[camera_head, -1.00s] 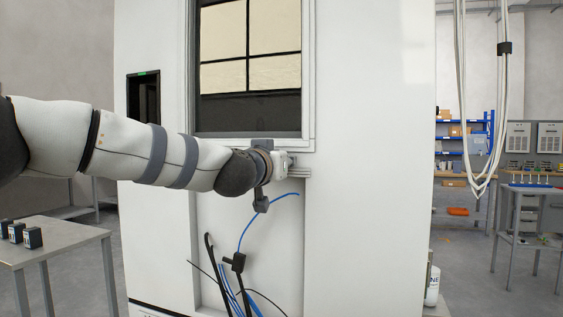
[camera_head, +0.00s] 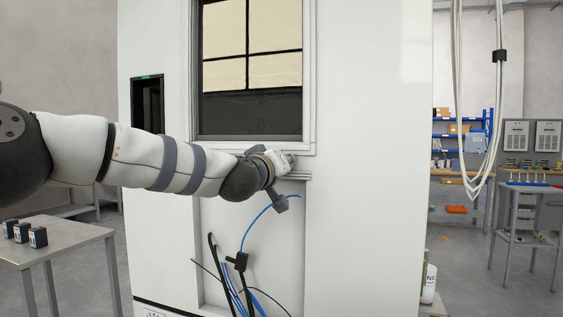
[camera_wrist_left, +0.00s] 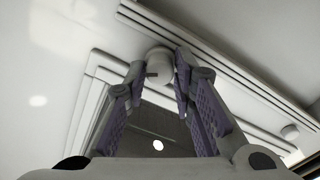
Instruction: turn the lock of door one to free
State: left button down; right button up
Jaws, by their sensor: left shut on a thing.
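My left gripper (camera_wrist_left: 160,72) is shut on a round white lock knob (camera_wrist_left: 160,62) on the chamber front. In the wrist view its purple-padded fingers lie on either side of the knob, and a small dark mark or pointer shows by the left fingertip. In the head view the left gripper (camera_head: 284,162) is at the right end of the ledge below the window (camera_head: 250,72), and the knob is hidden there. Door one's label is not readable. My right gripper is not in view.
A second round white knob (camera_wrist_left: 290,132) sits farther along the trim. Blue and black cables (camera_head: 240,262) stick out below the arm. A grey table (camera_head: 70,245) with several small black boxes stands at the left. Cables (camera_head: 480,150) hang at the right.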

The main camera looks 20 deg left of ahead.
pick_arm(q)
jog(key=n, duration=1.1)
jog(key=shift+f+n, duration=0.2)
jog(key=shift+n, duration=0.2)
dwell(0.4)
jog(key=c, duration=1.4)
grip_release()
jog(key=shift+o, duration=0.2)
jog(key=s, duration=1.2)
jog(key=shift+a, duration=0.2)
